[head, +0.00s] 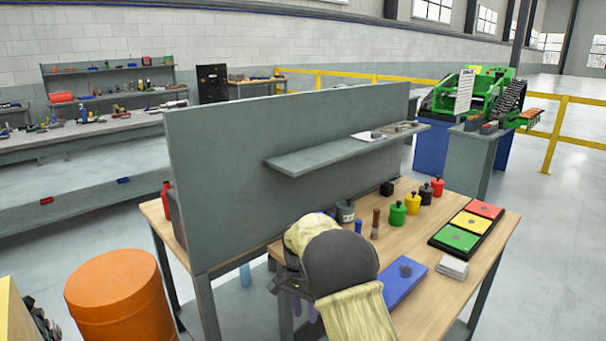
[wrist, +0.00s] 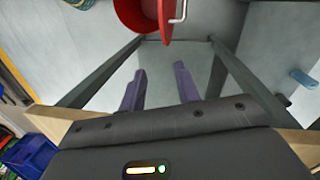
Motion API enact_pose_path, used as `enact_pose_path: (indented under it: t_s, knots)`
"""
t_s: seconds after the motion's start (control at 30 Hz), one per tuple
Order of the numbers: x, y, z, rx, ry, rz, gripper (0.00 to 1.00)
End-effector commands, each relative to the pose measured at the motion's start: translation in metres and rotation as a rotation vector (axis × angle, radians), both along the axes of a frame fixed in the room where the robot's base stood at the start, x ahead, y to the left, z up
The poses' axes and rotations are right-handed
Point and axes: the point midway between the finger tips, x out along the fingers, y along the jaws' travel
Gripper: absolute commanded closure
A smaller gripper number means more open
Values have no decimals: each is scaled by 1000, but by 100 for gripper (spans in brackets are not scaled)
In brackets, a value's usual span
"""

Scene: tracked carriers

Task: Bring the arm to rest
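My arm (head: 345,270) reaches in from the bottom of the head view, with cream and dark grey covers. Its end hangs at the left edge of the wooden worktable (head: 445,292), beside the grey divider panel (head: 290,130). My gripper (wrist: 160,85) shows two purple-grey fingers set apart in the wrist view, with only grey floor seen between them. It is open and holds nothing. In the head view the fingers are mostly hidden behind the arm.
A blue plate (head: 404,284), white block (head: 452,268) and tray of coloured squares (head: 433,241) lie on the worktable. Several small containers stand behind, including a green one (head: 397,214). An orange drum (head: 120,295) stands left. A red bucket (wrist: 135,14) shows in the wrist view.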

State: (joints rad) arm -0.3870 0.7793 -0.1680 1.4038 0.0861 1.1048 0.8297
Motion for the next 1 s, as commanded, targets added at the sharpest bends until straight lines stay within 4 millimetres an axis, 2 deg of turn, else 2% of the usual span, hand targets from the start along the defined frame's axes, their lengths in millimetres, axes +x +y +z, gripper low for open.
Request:
enact_pose_path:
  t_s: [0.03,0.2,0.5,0.8,1.0]
  knots:
    - [-8,-12,7,15,-11,18,68]
    - [-35,-47,24,54,-62,110,68]
    - [-101,-98,44,89,-163,291,68]
    - [-179,-132,51,75,-257,480,68]
    - [-218,-144,49,54,-298,570,68]
